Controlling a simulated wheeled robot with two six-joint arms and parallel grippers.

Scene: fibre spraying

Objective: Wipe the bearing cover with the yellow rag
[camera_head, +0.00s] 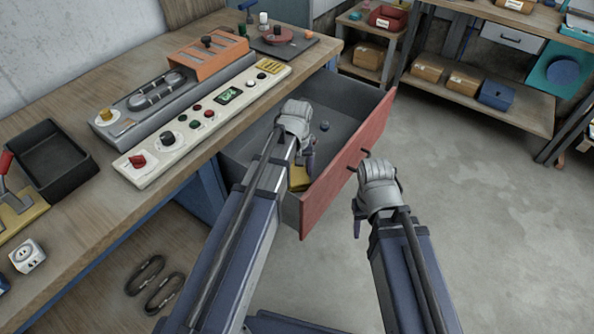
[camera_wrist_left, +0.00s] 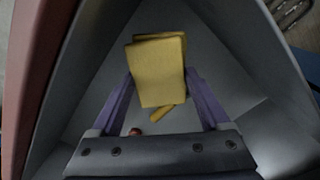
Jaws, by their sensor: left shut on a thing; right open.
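The yellow rag (camera_head: 299,179) is in the open drawer (camera_head: 345,172), near its front corner. In the left wrist view the folded rag (camera_wrist_left: 158,72) lies between the two purple fingers of my left gripper (camera_head: 304,162), which is shut on it low inside the drawer. My right gripper (camera_head: 360,208) is open and empty, just outside the red drawer front, close to its dark handle. On the bench, an orange slotted cover with a black knob (camera_head: 210,56) sits on the grey machine; I cannot tell whether it is the bearing cover.
A white control panel (camera_head: 203,118) runs along the bench edge. A black tray (camera_head: 52,160) stands at the left. A round red part (camera_head: 277,35) sits on a dark plate at the far end. A small dark round thing (camera_head: 325,126) lies in the drawer. The floor at right is clear.

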